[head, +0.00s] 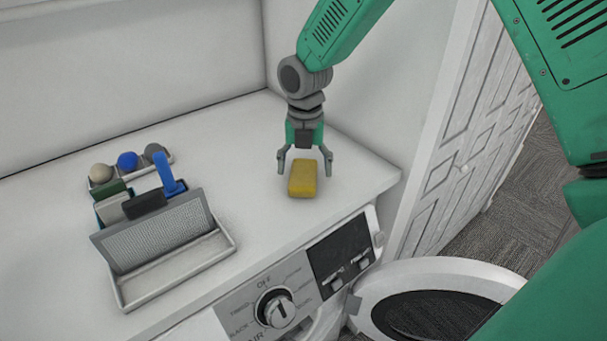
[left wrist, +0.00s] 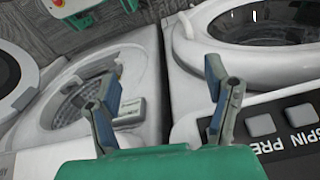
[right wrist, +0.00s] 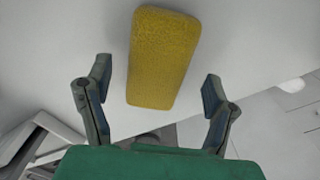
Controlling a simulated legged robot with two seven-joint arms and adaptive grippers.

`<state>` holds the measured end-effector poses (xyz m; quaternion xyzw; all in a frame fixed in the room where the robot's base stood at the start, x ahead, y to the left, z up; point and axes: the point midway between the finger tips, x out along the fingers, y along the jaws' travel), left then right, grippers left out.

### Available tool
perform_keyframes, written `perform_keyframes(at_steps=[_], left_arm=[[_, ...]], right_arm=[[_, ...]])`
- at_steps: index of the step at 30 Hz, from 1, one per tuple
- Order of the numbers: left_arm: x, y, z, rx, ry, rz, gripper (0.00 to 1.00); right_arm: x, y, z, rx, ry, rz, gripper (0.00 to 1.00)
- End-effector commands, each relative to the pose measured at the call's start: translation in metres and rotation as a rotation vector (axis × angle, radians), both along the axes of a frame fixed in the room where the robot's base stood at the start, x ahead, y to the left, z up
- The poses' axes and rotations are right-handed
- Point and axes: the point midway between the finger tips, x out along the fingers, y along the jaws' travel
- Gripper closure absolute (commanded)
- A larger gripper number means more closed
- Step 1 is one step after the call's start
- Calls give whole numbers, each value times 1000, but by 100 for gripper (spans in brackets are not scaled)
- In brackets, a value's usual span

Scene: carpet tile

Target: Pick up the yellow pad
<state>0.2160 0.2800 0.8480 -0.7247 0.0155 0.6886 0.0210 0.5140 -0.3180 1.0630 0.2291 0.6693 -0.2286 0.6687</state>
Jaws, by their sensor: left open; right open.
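The yellow pad (head: 302,179) lies on the white machine top, near its front right. My right gripper (head: 305,164) is open just behind the pad, with its fingers spread to either side. In the right wrist view the pad (right wrist: 161,57) sits ahead of and between the open fingertips (right wrist: 156,85), with a gap on both sides. I see no contact. My left gripper (left wrist: 172,95) is open and empty in the left wrist view, over the fronts of the machines; it is not in the head view.
A white tray (head: 222,238) with a grey mesh panel, a blue-handled brush (head: 168,175) and sponges stands left. Three balls (head: 127,161) sit behind it. A wall rises behind. A round door (head: 437,277) hangs open below right. The top between tray and pad is clear.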

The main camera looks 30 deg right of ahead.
Motion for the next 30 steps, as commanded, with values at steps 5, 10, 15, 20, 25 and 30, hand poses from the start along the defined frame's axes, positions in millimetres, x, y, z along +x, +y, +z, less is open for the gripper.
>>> perform_keyframes(at_steps=[5, 10, 15, 20, 25, 30], left_arm=[[0, 0, 2, 0, 0, 0, 29], [0, 0, 2, 0, 0, 0, 29], [0, 0, 2, 0, 0, 0, 29], [0, 0, 2, 0, 0, 0, 29], [0, 0, 2, 0, 0, 0, 29], [0, 0, 0, 0, 0, 0, 29]], right_arm=[[1, 1, -17, 0, -1, 2, 24], [0, 1, -17, 0, -2, 1, 24], [0, 1, -17, 0, -3, 1, 63], [1, 1, -17, 1, -2, 1, 78], [1, 1, -17, 1, -2, 1, 78], [1, 1, -2, 2, -5, 1, 78]])
